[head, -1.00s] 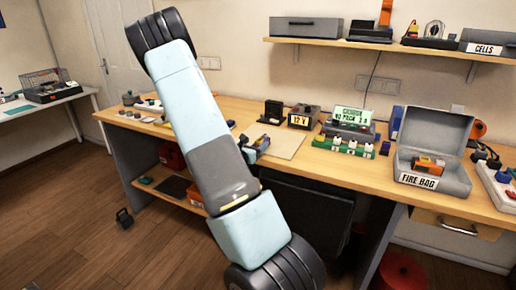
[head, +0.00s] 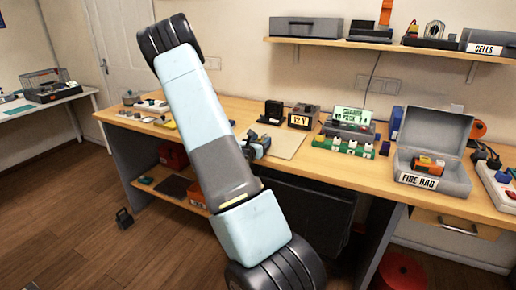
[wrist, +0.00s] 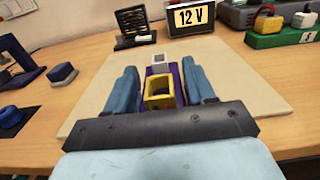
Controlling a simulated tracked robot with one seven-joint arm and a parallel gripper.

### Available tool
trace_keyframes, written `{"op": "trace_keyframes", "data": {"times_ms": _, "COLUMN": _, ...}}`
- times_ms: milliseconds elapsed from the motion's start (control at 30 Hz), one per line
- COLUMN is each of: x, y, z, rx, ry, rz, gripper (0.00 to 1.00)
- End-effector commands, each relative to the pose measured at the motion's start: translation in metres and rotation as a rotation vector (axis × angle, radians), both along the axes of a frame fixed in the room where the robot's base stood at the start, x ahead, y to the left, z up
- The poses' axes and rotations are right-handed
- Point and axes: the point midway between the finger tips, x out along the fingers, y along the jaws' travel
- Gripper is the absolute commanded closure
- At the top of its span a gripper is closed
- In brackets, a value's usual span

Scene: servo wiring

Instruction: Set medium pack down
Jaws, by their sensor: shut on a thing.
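The medium pack (wrist: 161,71) is a purple block with a yellow socket frame and a white plug end, seen in the wrist view. My gripper (wrist: 160,84) is shut on it, one blue finger along each side. The pack is over the middle of a beige mat (wrist: 108,93) on the bench; I cannot tell whether it touches the mat. In the head view my gripper (head: 257,149) is at the left part of the mat (head: 284,145), partly behind my arm, and the pack is hard to make out there.
A 12 V display box (head: 303,117) stands behind the mat. A green charger strip (head: 346,146) is to its right, then an open grey fire bag case (head: 433,178). Blue and dark parts (wrist: 62,73) lie left of the mat. Bare mat surrounds the pack.

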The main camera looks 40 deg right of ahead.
Motion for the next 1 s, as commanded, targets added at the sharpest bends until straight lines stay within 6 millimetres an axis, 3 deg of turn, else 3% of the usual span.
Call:
{"op": "trace_keyframes", "data": {"times_ms": 467, "x": 0.0, "y": 0.0, "z": 0.001, "rx": -0.001, "ry": 0.0, "rz": -0.001, "gripper": 1.0}}
{"op": "trace_keyframes", "data": {"times_ms": 767, "x": 0.0, "y": 0.0, "z": 0.005, "rx": -0.001, "ry": -0.003, "rz": -0.001, "gripper": 1.0}}
{"op": "trace_keyframes", "data": {"times_ms": 1000, "x": 0.0, "y": 0.0, "z": 0.031, "rx": -0.001, "ry": -0.005, "rz": 0.0, "gripper": 1.0}}
